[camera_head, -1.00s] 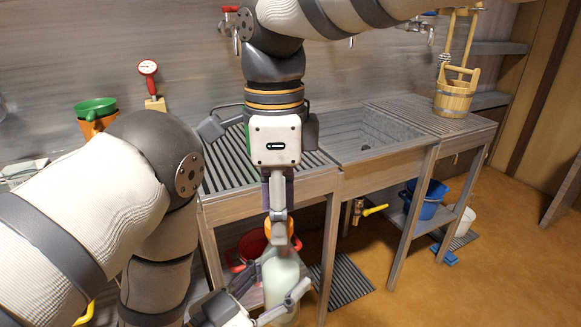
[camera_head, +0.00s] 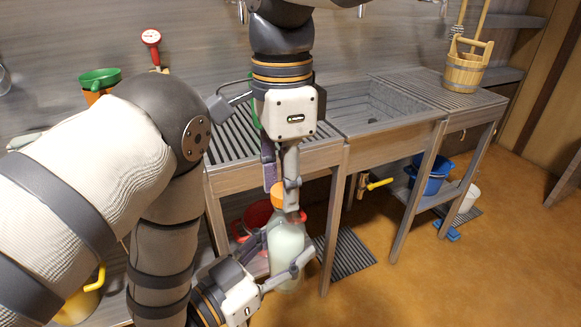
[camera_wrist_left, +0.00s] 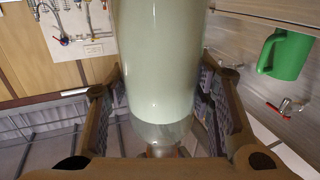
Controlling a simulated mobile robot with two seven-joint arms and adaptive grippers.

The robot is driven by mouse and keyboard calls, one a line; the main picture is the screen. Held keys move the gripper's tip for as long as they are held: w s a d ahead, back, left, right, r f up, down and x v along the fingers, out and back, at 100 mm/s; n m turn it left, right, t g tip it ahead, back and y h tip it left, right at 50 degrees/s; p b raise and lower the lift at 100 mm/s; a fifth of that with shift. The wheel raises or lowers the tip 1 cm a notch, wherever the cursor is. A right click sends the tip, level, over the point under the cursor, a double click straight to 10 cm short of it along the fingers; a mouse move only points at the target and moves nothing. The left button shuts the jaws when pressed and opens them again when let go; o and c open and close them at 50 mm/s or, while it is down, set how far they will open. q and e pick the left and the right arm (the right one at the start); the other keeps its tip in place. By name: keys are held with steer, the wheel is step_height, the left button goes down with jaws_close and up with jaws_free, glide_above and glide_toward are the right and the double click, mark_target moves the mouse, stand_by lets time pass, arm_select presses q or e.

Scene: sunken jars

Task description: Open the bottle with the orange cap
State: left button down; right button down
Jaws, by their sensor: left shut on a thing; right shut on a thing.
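The bottle (camera_head: 285,245) is pale, whitish green, and is held up in front of the counter, roughly upright with a slight tilt. Its orange cap (camera_head: 278,198) is at the top, partly covered by a finger; I cannot tell whether it is loosened. My left gripper (camera_head: 276,268) is shut around the bottle's body from below. In the left wrist view the bottle (camera_wrist_left: 165,65) fills the space between the left fingers (camera_wrist_left: 162,100). My right gripper (camera_head: 281,197) points down from above and is shut on the cap, one finger on each side.
A slatted wooden counter (camera_head: 232,143) with a stone sink (camera_head: 375,105) stands behind. A wooden bucket (camera_head: 464,72) is on its right end. A red pot (camera_head: 258,213) and a blue bucket (camera_head: 432,176) are underneath.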

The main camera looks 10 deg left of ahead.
steer(key=c, duration=1.2)
jaws_free()
steer(key=shift+r, duration=0.1)
